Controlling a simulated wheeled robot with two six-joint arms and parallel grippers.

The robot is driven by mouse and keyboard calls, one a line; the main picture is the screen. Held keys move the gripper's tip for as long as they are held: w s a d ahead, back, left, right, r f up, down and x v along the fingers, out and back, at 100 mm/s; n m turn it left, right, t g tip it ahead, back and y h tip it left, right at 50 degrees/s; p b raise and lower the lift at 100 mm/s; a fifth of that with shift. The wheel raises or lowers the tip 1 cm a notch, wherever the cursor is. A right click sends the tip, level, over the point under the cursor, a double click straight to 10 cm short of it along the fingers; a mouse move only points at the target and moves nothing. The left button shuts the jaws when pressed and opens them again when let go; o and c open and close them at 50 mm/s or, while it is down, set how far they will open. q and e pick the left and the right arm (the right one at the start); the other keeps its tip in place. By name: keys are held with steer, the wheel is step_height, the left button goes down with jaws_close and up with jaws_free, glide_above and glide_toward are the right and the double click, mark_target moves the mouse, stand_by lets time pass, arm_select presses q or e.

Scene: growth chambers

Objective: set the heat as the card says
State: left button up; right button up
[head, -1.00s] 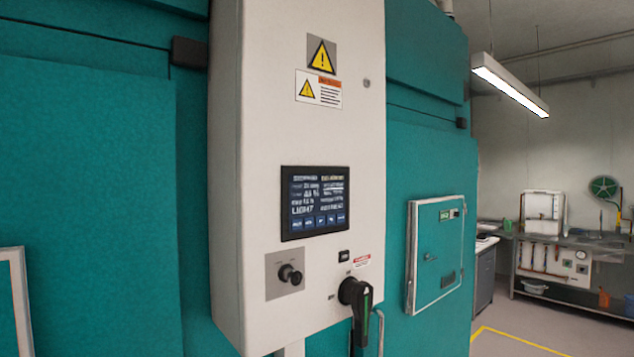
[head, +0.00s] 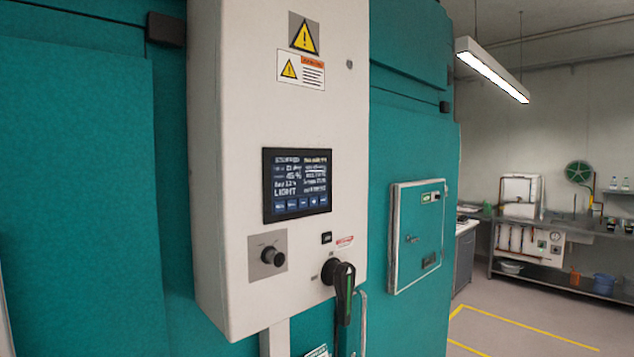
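A white control box (head: 228,120) is mounted on the teal chamber. It carries a dark display screen (head: 297,184) with light text; "LIGHT" is legible and most of the rest is too small to read surely. Below the screen at left is a black round knob (head: 272,257) on a grey plate.
Warning signs (head: 304,34) are on the box's upper part. A small teal hatch with a light frame (head: 417,235) is to the right. Farther right are a metal bench (head: 560,280) and open floor with yellow lines (head: 520,333).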

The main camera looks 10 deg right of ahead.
stand_by(0.5)
jaws_close()
stand_by(1.6)
